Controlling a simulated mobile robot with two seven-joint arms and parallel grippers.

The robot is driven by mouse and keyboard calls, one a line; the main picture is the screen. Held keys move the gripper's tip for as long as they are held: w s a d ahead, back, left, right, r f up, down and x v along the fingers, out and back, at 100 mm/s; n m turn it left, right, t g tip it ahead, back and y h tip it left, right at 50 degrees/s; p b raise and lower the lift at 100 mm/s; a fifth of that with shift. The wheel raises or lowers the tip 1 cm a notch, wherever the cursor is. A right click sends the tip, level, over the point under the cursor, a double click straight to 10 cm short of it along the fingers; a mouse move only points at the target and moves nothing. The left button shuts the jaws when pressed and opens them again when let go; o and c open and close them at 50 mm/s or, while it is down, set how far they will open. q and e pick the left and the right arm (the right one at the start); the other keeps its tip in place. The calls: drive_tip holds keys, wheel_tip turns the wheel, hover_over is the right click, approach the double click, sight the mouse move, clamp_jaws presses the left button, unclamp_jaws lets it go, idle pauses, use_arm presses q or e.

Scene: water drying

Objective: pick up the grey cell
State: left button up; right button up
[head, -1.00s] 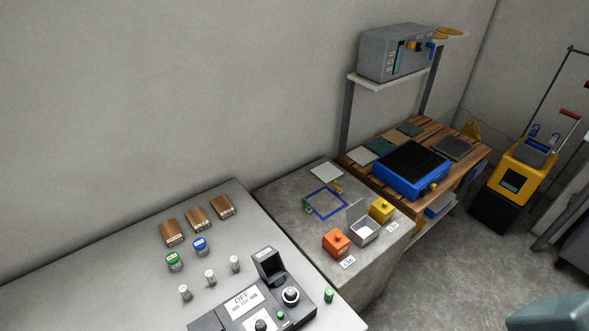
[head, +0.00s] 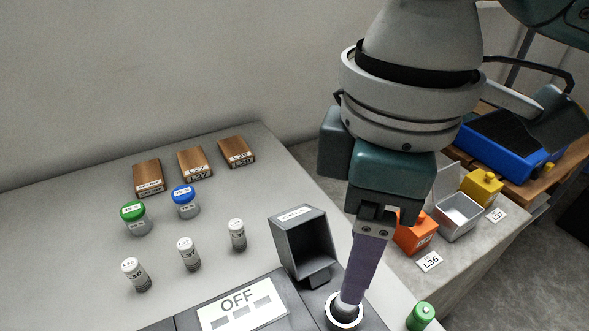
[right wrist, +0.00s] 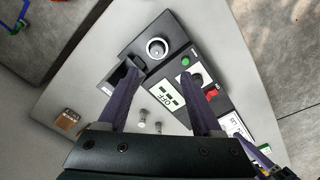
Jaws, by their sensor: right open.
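Three small cylinders with grey bodies and white caps stand in a row on the light table, at the left (head: 135,275), middle (head: 189,255) and right (head: 237,236). I cannot tell whether the grey cell is one of these or the dark grey open box (head: 305,250) on the device. The box (right wrist: 122,80) is beside one finger there, partly hidden.
The device has an OFF display (head: 240,308). Green-capped (head: 136,219) and blue-capped (head: 185,202) jars and wooden blocks (head: 195,164) stand behind the cylinders. An orange box (head: 415,236) is on the neighbouring bench.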

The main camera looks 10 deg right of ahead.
sight(345, 309)
drive_tip(key=shift+w+d+f, duration=0.15)
drive_tip(key=shift+w+f, duration=0.1)
drive_tip(key=shift+f, duration=0.35)
wheel_tip(345, 309, down, 3)
drive_tip(key=shift+s+f+b, duration=0.15)
drive_tip(key=shift+f+b, duration=0.05)
drive_tip(key=shift+b, duration=0.25)
wheel_tip(345, 309, down, 6)
drive_tip(key=shift+d+r+b, duration=0.1)
drive_tip(key=shift+b, duration=0.6)
drive_tip(key=shift+c, duration=0.4)
drive_tip(key=c, duration=0.3)
clamp_jaws()
